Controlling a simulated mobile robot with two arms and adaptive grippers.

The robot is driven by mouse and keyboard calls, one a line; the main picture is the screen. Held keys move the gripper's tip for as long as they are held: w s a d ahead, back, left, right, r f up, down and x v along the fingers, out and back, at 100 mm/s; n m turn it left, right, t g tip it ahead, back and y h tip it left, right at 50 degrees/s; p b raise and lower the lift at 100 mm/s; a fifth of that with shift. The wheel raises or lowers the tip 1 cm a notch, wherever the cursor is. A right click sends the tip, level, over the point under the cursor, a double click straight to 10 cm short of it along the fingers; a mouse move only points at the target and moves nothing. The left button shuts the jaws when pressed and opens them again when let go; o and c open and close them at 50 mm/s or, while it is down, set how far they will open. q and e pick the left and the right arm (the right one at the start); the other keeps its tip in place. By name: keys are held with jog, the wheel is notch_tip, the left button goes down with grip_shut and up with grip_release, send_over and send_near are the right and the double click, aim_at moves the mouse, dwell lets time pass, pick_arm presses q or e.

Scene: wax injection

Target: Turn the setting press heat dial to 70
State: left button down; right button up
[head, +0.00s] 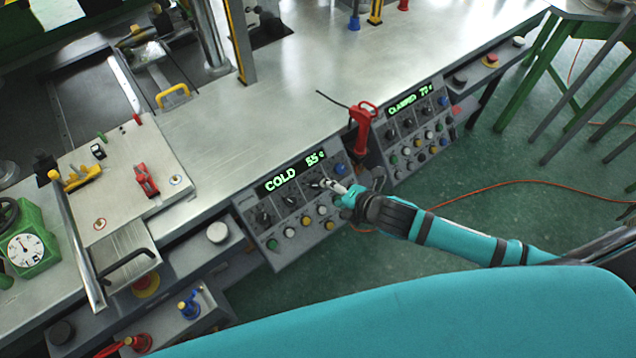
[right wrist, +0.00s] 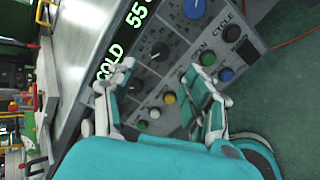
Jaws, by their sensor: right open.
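A grey control panel (head: 243,203) on the front of the bench has a green display (head: 291,173) reading COLD 55 c; it also shows in the right wrist view (right wrist: 122,55). Several dark dials sit below the display, one dial (head: 263,217) at the left. My right gripper (head: 325,184) is open over the right part of this panel and partly hides it. In the right wrist view the fingers (right wrist: 150,82) are apart, with a black dial (right wrist: 160,51) beyond and between their tips. I cannot read the dial scales or tell whether the fingers touch anything. My left gripper is out of view.
A second panel (head: 419,119) reading CLAMPED stands to the right, with a red-handled tool (head: 362,125) between the panels. An orange cable (head: 480,188) lies on the green floor.

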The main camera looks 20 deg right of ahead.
aim_at(317, 185)
jog(key=x, duration=0.8)
jog(key=shift+w+a+f, duration=0.15)
jog(key=shift+w+f, duration=0.1)
jog(key=shift+w, duration=0.05)
grip_shut()
